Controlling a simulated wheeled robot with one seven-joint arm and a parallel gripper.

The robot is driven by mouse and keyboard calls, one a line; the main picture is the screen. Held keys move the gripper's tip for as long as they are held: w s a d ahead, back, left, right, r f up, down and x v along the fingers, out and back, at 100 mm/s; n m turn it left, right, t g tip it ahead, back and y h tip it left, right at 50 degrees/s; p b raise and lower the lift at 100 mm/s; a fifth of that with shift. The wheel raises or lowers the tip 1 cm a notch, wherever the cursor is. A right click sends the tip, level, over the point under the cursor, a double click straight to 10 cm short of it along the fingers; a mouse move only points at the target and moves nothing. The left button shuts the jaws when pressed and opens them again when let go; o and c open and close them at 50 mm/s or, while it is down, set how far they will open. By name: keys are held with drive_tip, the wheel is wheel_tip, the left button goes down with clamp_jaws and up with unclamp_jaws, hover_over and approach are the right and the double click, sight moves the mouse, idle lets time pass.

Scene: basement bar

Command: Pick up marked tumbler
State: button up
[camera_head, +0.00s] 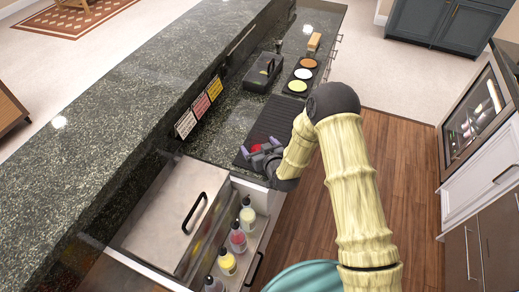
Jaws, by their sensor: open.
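My gripper (259,147) is at the end of my bamboo-like arm, low over the dark mat on the lower counter. Its purple-tipped fingers are spread apart. A small red thing (256,148) shows at the fingers, partly hidden by the gripper. I cannot tell whether it is the marked tumbler or whether the fingers touch it. No other tumbler can be made out.
The dark ribbed mat (272,118) lies on the counter beside a black box (263,72) and several coloured discs (297,86). The raised granite bar (125,95) runs along the left. Several bottles (238,238) stand in an open drawer below. The wooden floor at right is clear.

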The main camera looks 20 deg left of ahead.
idle(0.3)
drive_tip(key=c, duration=1.3)
drive_tip(key=shift+r, duration=0.25)
wheel_tip(320, 180, up, 10)
drive_tip(key=b, duration=0.2)
drive_tip(key=shift+f, duration=0.2)
idle(0.5)
